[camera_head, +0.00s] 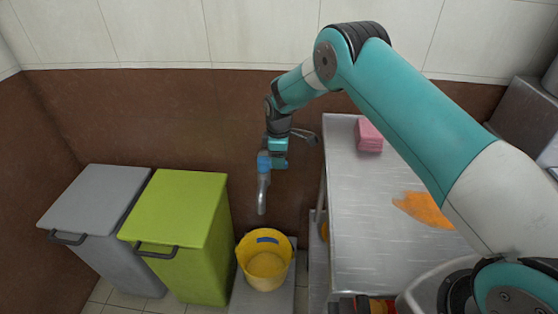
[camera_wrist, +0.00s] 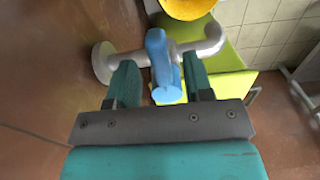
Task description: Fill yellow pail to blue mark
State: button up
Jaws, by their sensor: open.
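The yellow pail (camera_head: 251,272) stands upright below the tap, with a blue mark (camera_head: 268,240) high on its inner far wall. I see no clear water line in it. The grey tap spout (camera_head: 262,195) points down above the pail, and no stream shows. The tap's blue handle (camera_head: 263,162) is at my gripper (camera_head: 274,160). In the wrist view my gripper (camera_wrist: 160,75) is open, its fingers on either side of the blue handle (camera_wrist: 159,65). I cannot tell whether they touch it. Part of the pail (camera_wrist: 188,8) shows at the top edge.
A lime-green bin (camera_head: 180,198) and a grey bin (camera_head: 98,196) stand left of the pail. A metal table (camera_head: 350,220) on the right holds a pink stack (camera_head: 369,136) and an orange patch (camera_head: 422,209). The brown wall (camera_head: 160,120) is close behind the tap.

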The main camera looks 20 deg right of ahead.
jog(key=shift+f, duration=0.95)
jog(key=shift+c, duration=0.2)
grip_shut()
jog(key=shift+d, duration=0.1)
